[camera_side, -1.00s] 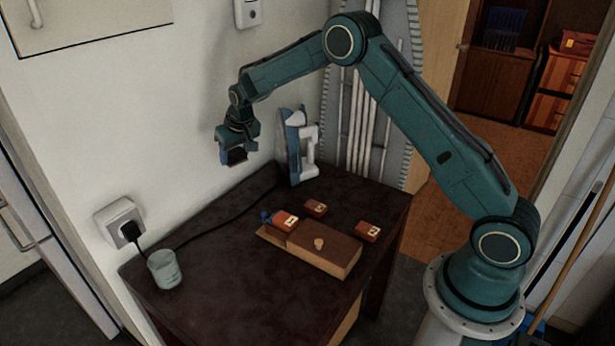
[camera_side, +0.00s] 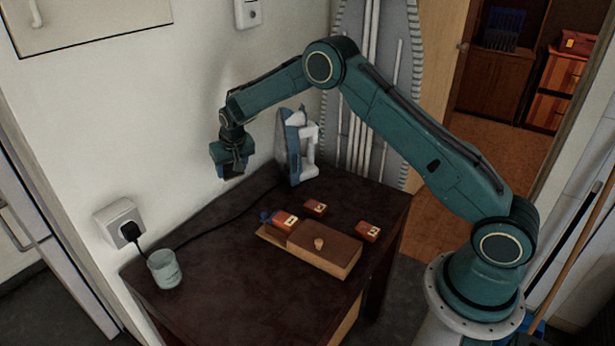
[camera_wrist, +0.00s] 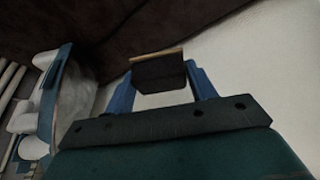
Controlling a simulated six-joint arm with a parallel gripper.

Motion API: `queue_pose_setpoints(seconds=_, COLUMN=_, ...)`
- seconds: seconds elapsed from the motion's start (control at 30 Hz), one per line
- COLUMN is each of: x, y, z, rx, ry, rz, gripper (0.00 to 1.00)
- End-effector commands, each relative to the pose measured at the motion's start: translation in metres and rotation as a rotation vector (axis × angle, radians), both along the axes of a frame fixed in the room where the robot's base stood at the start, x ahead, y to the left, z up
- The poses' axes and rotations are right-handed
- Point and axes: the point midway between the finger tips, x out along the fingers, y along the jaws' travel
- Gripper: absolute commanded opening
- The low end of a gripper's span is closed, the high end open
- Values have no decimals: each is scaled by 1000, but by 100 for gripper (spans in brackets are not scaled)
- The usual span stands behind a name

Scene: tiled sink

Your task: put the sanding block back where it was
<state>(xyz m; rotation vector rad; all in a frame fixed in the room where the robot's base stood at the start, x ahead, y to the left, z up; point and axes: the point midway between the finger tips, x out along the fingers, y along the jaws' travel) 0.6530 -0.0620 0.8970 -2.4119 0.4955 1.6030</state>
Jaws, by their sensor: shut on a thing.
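The sanding block (camera_wrist: 158,75) is a dark block with a thin tan layer along one edge. In the wrist view it sits between the two blue fingers of my gripper (camera_wrist: 160,82), which is shut on it. In the side view my gripper (camera_side: 232,167) hangs in the air in front of the white wall, left of the iron. There the block (camera_side: 235,172) shows as a small dark shape below the fingers, above the far left part of the table (camera_side: 225,290). The fingers partly hide it.
An upright iron (camera_side: 297,150) stands at the table's back, its cord running to a wall socket (camera_side: 120,222). A glass (camera_side: 164,270) stands front left; the middle-left tabletop is clear.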

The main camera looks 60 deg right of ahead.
Motion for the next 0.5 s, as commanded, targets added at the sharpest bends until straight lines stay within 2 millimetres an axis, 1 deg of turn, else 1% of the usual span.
queue_pose_setpoints(seconds=0.03, x=0, y=0, z=-11, rx=0, ry=2, rz=0, gripper=34)
queue_pose_setpoints(seconds=0.3, x=0, y=0, z=-62, rx=1, ry=2, rz=-1, gripper=34)
queue_pose_setpoints(seconds=0.4, x=0, y=0, z=-78, rx=0, ry=1, rz=0, gripper=34)
queue_pose_setpoints(seconds=0.5, x=0, y=0, z=-89, rx=0, ry=-1, rz=0, gripper=34)
